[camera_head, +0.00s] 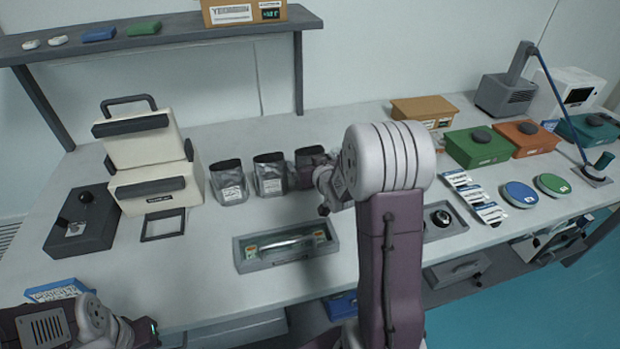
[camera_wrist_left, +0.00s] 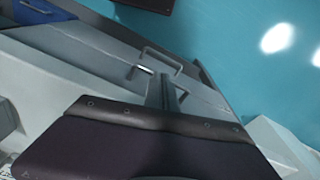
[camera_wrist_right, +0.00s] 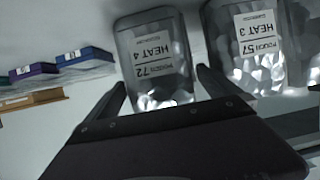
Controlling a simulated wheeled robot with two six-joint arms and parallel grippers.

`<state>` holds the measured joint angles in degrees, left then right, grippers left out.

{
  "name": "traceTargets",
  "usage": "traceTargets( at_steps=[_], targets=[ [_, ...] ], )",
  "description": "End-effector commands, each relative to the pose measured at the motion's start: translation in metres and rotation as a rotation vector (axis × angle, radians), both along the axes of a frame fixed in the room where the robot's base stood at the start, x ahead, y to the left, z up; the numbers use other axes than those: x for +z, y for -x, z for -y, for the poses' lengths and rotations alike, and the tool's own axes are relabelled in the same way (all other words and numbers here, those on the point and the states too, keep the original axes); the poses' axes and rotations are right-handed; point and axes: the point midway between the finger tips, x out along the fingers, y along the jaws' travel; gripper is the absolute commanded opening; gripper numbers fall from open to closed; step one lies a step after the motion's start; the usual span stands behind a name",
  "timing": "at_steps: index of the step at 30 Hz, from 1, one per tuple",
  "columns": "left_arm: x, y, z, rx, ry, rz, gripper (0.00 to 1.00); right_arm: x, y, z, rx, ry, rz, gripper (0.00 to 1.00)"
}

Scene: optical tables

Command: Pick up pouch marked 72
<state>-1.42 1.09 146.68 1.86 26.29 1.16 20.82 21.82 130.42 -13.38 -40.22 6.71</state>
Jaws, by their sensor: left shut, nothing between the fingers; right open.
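The pouch marked 72 (camera_wrist_right: 155,62) is a clear pouch with a white label reading HEAT 4, upside down in the right wrist view. In the head view it appears to be the rightmost dark pouch (camera_head: 308,158) of a row of three, partly hidden by my right gripper (camera_head: 323,190). In the right wrist view my right gripper (camera_wrist_right: 164,85) is open, its fingers on either side of the pouch's lower image end; contact cannot be told. My left gripper (camera_wrist_left: 165,92) is shut and empty, low at the front left, away from the pouches.
The pouch marked 57 (camera_wrist_right: 252,40), labelled HEAT 3, stands close beside pouch 72. It is the middle pouch (camera_head: 270,175); another pouch (camera_head: 228,183) stands left of it. A grey tray (camera_head: 250,266) lies in front. Coloured boxes (camera_head: 478,148) stand right.

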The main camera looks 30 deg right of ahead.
Motion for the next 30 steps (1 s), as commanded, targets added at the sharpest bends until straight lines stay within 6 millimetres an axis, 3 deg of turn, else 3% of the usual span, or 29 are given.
traceTargets(
  at_steps=[6,15,17,25,30],
  targets=[
    [0.0,0.0,0.0,0.0,0.0,0.0,0.0,0.0,-0.001,0.0,0.0,0.0,0.001,1.0],
    [0.0,0.0,0.0,0.0,0.0,0.0,0.0,0.0,-0.001,0.0,0.0,0.0,0.0,0.17],
    [0.0,0.0,0.0,0.0,0.0,0.0,0.0,0.001,-0.001,0.0,0.0,0.0,0.002,0.03],
    [0.001,0.0,0.0,0.0,0.0,0.0,0.0,0.004,-0.001,0.0,0.0,0.0,0.002,0.04],
    [0.009,0.0,0.0,0.0,0.0,0.0,0.0,0.03,-0.002,0.0,0.001,0.003,0.006,0.04]
  ],
)
